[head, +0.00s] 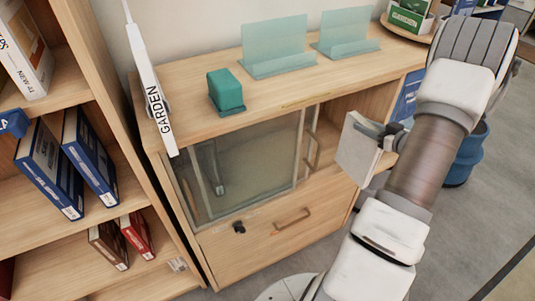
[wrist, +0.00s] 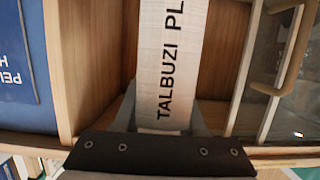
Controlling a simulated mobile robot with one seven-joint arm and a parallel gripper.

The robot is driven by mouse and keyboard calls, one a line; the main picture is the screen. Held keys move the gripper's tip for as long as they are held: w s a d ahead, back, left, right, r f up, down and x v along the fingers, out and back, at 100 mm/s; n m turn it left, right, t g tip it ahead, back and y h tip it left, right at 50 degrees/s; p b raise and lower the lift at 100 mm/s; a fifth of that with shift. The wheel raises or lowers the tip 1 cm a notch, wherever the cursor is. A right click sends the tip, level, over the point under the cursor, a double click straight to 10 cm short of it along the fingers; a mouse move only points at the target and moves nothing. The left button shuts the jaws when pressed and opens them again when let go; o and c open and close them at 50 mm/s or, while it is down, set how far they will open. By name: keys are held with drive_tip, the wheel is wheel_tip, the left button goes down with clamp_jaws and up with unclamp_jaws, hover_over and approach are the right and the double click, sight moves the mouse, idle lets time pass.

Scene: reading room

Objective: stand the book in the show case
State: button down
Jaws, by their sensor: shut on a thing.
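The book (head: 357,148) is pale, with black lettering reading "TALBUZI PL" on the face toward the wrist view (wrist: 172,60). My gripper (head: 385,138) is shut on it, with one grey finger on each side in the wrist view (wrist: 170,112). The show case (head: 235,240) is a wooden cabinet with glass panes (head: 245,165) at the left and an open bay at the right. The book is at the mouth of this bay, held clear of the drawer front. I cannot tell whether any of it is inside. The book hides part of the bay.
A door handle (head: 312,140) stands out left of the bay; it also shows in the wrist view (wrist: 292,45). A blue panel or book (head: 408,95) is right of the bay. Clear stands (head: 275,45) and a teal block (head: 226,90) are on top. A blue bin (head: 466,155) is at right.

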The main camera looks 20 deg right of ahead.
drive_tip(key=r+b+x, duration=0.2)
drive_tip(key=b+x, duration=0.4)
drive_tip(key=x, duration=1.2)
drive_tip(key=shift+w, duration=0.45)
drive_tip(key=shift+f, duration=0.2)
drive_tip(key=shift+c, duration=2.4)
unclamp_jaws()
drive_tip(key=shift+f, duration=0.1)
